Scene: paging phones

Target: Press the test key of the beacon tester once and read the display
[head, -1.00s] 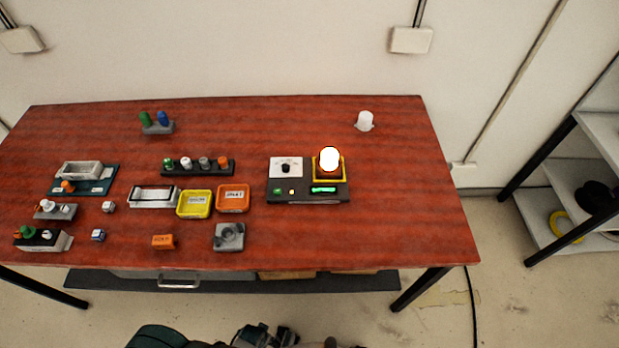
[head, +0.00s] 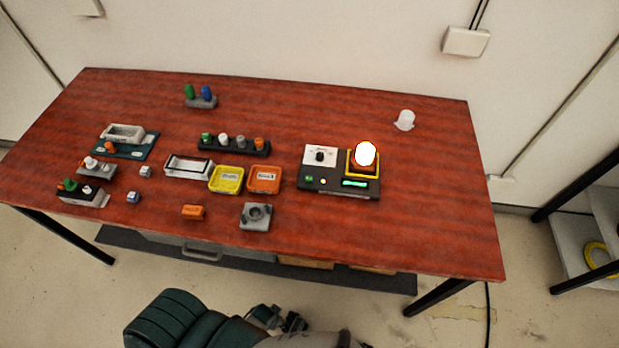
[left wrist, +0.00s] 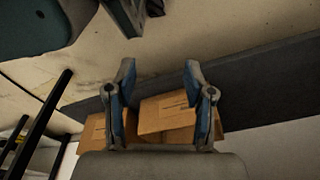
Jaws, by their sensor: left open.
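The beacon tester (head: 338,193) is a dark box on the right half of the red-brown table. It has a white dial panel (head: 320,156), a green key (head: 309,178), a small white button or lamp (head: 323,181) and a lit green display (head: 355,183), whose text is too small to read. A glowing white beacon (head: 365,153) sits in its yellow-rimmed socket. My left gripper (left wrist: 160,92) is open and empty in the left wrist view, over the floor with cardboard boxes beyond. A gripper at the bottom of the head view (head: 290,322) is below the table's front edge; its jaws are unclear.
Yellow (head: 226,180) and orange (head: 264,180) trays lie left of the tester. A grey block (head: 255,216) stands in front, a white beacon (head: 404,120) behind. Several small parts fill the left side. The table's right end is clear. Cardboard boxes (left wrist: 168,115) lie below.

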